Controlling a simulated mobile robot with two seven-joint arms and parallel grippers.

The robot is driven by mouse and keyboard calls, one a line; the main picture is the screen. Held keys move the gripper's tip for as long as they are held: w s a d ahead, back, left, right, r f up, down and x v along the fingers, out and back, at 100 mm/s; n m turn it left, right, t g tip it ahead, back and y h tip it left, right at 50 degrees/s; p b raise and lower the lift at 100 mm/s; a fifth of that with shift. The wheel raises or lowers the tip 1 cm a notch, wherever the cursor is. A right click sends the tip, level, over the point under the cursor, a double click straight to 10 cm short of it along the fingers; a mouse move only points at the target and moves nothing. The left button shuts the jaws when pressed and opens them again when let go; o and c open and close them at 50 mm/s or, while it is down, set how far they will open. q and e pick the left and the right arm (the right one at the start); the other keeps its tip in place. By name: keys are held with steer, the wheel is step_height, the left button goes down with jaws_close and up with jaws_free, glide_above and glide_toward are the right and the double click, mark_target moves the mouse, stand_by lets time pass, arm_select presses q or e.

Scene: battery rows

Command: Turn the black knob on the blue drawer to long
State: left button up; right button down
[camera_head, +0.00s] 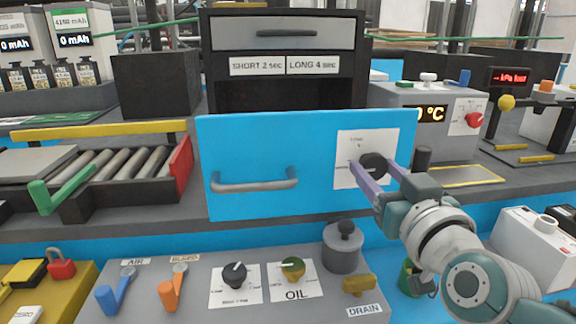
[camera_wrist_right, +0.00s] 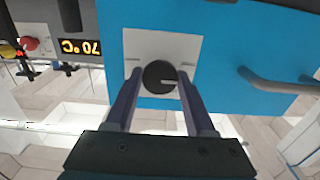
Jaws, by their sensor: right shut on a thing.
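The blue drawer (camera_head: 262,150) is pulled out of a dark cabinet, with a grey bar handle (camera_head: 255,181) on its front. The black knob (camera_head: 374,165) sits on a white label plate (camera_head: 352,147) at the front's right side. In the right wrist view the knob (camera_wrist_right: 159,77) shows a light pointer line toward the picture's right. My right gripper (camera_head: 372,172) is shut on the knob, one purple finger on each side; the fingers also show in the wrist view (camera_wrist_right: 157,92). The plate's lettering is too small to read and partly covered. My left gripper is out of view.
The cabinet carries labels (camera_head: 284,65) reading "SHORT 2 sec" and "LONG 4 sec". Below the drawer is a grey panel (camera_head: 200,290) with levers, two other knobs and a grey canister (camera_head: 343,247). A roller conveyor (camera_head: 120,165) stands left, a temperature box (camera_head: 440,145) right.

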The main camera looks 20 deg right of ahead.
steer(key=shift+m, duration=0.3)
steer(key=shift+m+p, duration=0.35)
steer(key=shift+m, duration=0.55)
steer(key=m, duration=0.2)
steer(key=shift+m, duration=0.4)
steer(key=m, duration=0.3)
steer(key=shift+p, duration=0.35)
steer(key=shift+m, duration=1.7)
steer(key=shift+c, duration=1.3)
jaws_free()
